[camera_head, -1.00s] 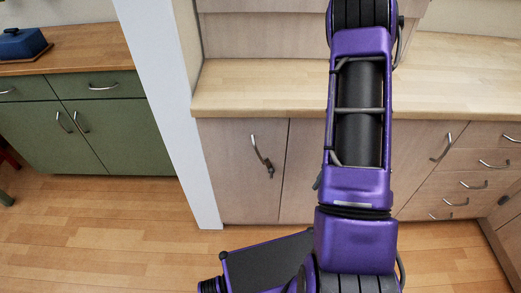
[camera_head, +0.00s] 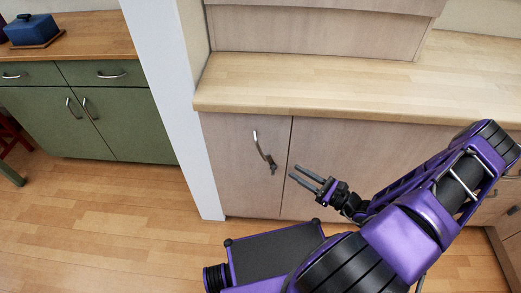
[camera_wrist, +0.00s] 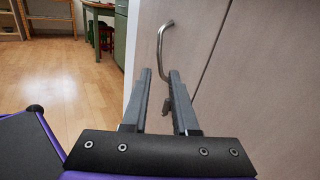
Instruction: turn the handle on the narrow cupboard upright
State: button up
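The narrow cupboard (camera_head: 230,185) is the pale wood door beside the white post. Its curved metal handle (camera_head: 260,147) hangs tilted, with its top to the left and its lower end, with a dark fitting, to the right. My gripper (camera_head: 297,172) is open and empty, just right of the handle's lower end, with its fingers pointing left towards the door. In the wrist view the handle (camera_wrist: 159,48) shows beyond the fingertips (camera_wrist: 158,73), and its lower end is seen in the gap between the fingers. I cannot tell whether they touch.
The pale wooden worktop (camera_head: 350,85) overhangs the cupboard. The white post (camera_head: 170,100) stands close on its left. A wider pale door (camera_head: 340,150) lies to the right. Green cupboards (camera_head: 120,120) stand further left. Open wooden floor (camera_head: 110,220) lies in front.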

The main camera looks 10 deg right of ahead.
aim_at(260, 152)
jog(key=x, duration=1.5)
jog(key=shift+w+a, duration=0.2)
jog(key=shift+a, duration=0.1)
grip_shut()
jog(key=shift+d, duration=0.1)
dwell(0.5)
